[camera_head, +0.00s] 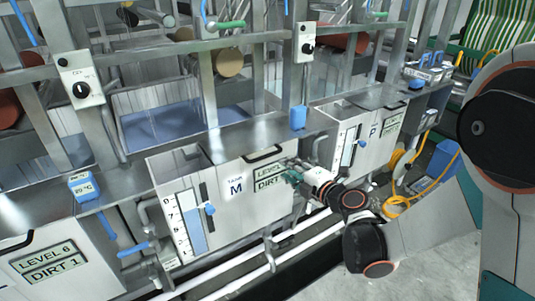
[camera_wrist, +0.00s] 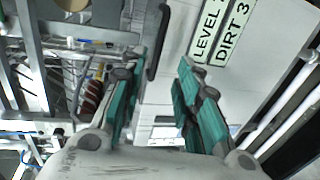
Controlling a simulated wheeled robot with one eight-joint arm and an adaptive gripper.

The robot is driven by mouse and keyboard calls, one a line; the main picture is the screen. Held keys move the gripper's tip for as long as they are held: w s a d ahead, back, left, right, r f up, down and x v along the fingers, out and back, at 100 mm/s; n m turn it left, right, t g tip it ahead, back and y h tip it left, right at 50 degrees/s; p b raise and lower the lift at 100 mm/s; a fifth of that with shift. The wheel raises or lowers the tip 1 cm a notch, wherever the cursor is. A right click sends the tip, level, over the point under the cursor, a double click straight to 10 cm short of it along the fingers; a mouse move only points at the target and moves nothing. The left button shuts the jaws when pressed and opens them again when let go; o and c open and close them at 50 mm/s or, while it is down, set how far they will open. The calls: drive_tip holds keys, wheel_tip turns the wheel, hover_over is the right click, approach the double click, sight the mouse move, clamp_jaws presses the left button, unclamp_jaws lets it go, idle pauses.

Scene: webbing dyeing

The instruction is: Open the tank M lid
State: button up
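Tank M (camera_head: 226,203) is a pale metal box with "TANK M" and a "DIRT 3" label on its front. Its grey lid (camera_head: 240,142) lies flat over the right part of the top and looks shut. The black lid handle (camera_head: 264,153) is at the lid's front edge; it also shows in the wrist view (camera_wrist: 157,45), ahead of the fingertips and towards the left finger. My gripper (camera_head: 289,174) is in front of the tank near the label, right of and below the handle. In the wrist view my gripper (camera_wrist: 160,72) has its two teal fingers apart with nothing between them.
A blue box (camera_head: 298,118) and a white switch box (camera_head: 304,45) are mounted behind the lid's right side. A level gauge (camera_head: 188,223) and pipes are at the tank's left. Tank P (camera_head: 364,137) stands to the right. White pipes (camera_head: 285,252) run along below.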

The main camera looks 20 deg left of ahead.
sight(269, 156)
drive_tip(key=b+x, duration=0.3)
drive_tip(key=x, duration=1)
drive_tip(key=shift+w, duration=0.25)
clamp_jaws()
